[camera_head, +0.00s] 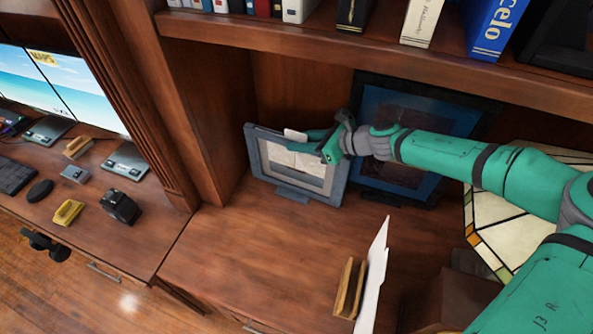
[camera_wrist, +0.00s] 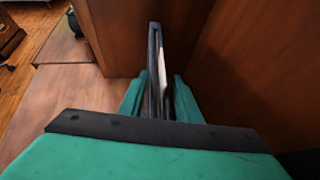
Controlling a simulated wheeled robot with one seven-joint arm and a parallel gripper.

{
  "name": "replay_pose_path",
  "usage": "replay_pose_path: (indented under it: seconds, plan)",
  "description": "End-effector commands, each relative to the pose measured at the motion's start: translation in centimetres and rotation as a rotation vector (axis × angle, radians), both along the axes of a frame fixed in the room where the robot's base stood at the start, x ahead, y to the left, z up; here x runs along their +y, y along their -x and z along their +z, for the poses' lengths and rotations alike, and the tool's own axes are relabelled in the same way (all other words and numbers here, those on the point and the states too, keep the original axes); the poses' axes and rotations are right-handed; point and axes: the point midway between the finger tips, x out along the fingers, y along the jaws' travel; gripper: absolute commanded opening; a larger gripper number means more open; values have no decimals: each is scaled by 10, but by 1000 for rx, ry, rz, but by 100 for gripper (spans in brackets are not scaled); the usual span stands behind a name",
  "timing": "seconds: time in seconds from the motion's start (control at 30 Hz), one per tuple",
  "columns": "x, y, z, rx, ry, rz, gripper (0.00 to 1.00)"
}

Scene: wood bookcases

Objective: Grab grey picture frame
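The grey picture frame (camera_head: 335,189) stands upright, leaning back a little on its foot, on the wooden surface in the bookcase's open bay. It holds a pale picture. My gripper (camera_head: 302,141) is at the frame's upper right part, with one finger across its front. In the wrist view, the frame (camera_wrist: 153,60) is seen edge-on between the two teal fingers of my gripper (camera_wrist: 158,98). The fingers are apart, one on each side of it, with gaps that look narrow. My gripper hides part of the frame's top right.
A larger dark frame (camera_head: 372,92) stands just behind and right, partly behind my arm. A shelf of books (camera_head: 498,25) overhangs above. A wooden letter holder with papers (camera_head: 372,275) stands in front. A stained-glass lampshade (camera_head: 481,215) is at right. Surface left-front (camera_head: 235,255) is clear.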

Motion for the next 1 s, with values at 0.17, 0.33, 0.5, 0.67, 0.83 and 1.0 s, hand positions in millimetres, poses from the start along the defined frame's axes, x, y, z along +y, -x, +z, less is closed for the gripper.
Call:
replay_pose_path:
  seconds: [0.17,0.33,0.5,0.67,0.83,1.0]
  plan:
    - [-1,0,0,0,0,-1,0]
    - [0,0,0,0,0,0,0]
    - [0,0,0,0,0,0,0]
    - [0,0,0,-1,0,0,0]
    - [0,0,0,-1,0,0,0]
    - [1,0,0,-1,0,0,0]
